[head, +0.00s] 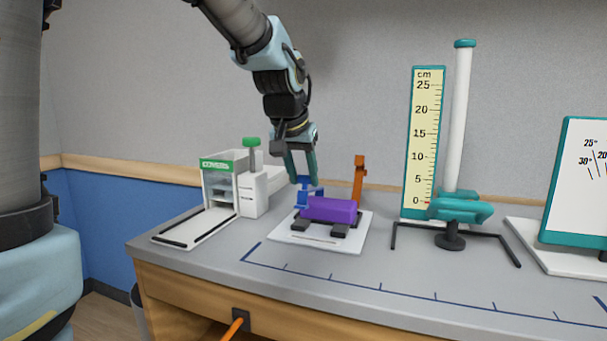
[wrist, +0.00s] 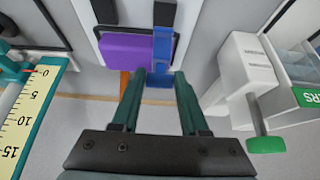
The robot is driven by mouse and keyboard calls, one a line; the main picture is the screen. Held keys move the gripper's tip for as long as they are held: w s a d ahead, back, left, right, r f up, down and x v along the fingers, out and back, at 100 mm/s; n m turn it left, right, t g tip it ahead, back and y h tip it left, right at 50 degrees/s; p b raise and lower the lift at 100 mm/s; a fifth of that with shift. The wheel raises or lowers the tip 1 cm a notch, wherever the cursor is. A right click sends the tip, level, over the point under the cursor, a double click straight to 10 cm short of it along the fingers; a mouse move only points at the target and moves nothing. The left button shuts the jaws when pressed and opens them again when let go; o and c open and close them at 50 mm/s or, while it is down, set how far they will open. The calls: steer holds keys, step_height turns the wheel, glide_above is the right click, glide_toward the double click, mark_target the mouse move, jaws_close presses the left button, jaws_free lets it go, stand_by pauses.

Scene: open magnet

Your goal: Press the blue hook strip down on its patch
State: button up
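The blue hook strip (head: 305,195) is at the back left of a white board (head: 300,243), beside a purple block (head: 330,209). In the wrist view the strip (wrist: 163,38) runs beside the purple block (wrist: 124,48), with a blue crosspiece at its near end. The patch under the strip cannot be made out. My gripper (head: 304,183) points down just above the strip. In the wrist view its two teal fingers (wrist: 160,73) stand apart, with blue showing between their tips. Whether the fingertips touch the strip cannot be told.
A white dispenser with a green knob (head: 251,142) stands left of the board. An orange post (head: 358,178) rises close behind the board. A scale (head: 425,140) and white column (head: 458,120) on a teal base stand to the right. The front of the counter (head: 310,282) is clear.

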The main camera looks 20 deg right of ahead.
steer(key=o, duration=0.4)
steer(key=shift+r, duration=0.1)
steer(key=v, duration=1)
steer(key=shift+a+r, duration=0.15)
steer(key=shift+r, duration=0.15)
steer(key=shift+s, duration=0.15)
